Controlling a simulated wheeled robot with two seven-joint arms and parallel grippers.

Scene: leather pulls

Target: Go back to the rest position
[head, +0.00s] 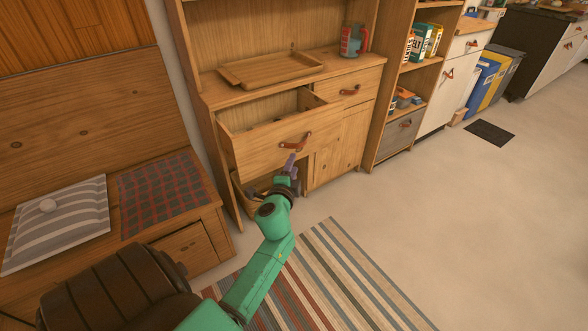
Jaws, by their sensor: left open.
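My left gripper (287,175) is at the end of my green arm, which reaches up from the bottom of the head view. It is open and shows small, just below and in front of the leather pull (296,141) of a wooden drawer (262,150). I cannot tell whether its fingers touch the pull. The drawer stands pulled out of the wooden cabinet (345,150), and part of its inside shows. My right gripper is not in view.
A wooden tray (270,69) and a red and blue jug-like item (354,41) stand on the cabinet top. A bench (185,245) with a striped cushion (62,222) is at left. A striped rug (345,270) lies on the floor. The floor at right is mostly clear.

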